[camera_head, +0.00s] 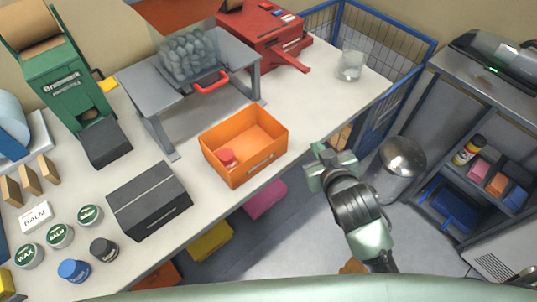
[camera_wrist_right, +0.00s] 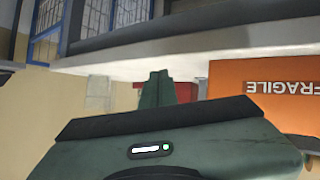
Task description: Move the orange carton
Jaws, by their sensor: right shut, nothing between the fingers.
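My left gripper is in neither view.
A dark box (camera_head: 150,200) stands left of the carton. A grey stand (camera_head: 160,120) with a hopper is behind it, beside a red machine (camera_head: 262,35). A glass (camera_head: 351,65) stands at the right. A metal bin (camera_head: 400,160) and shelf (camera_head: 480,120) are right of my gripper.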

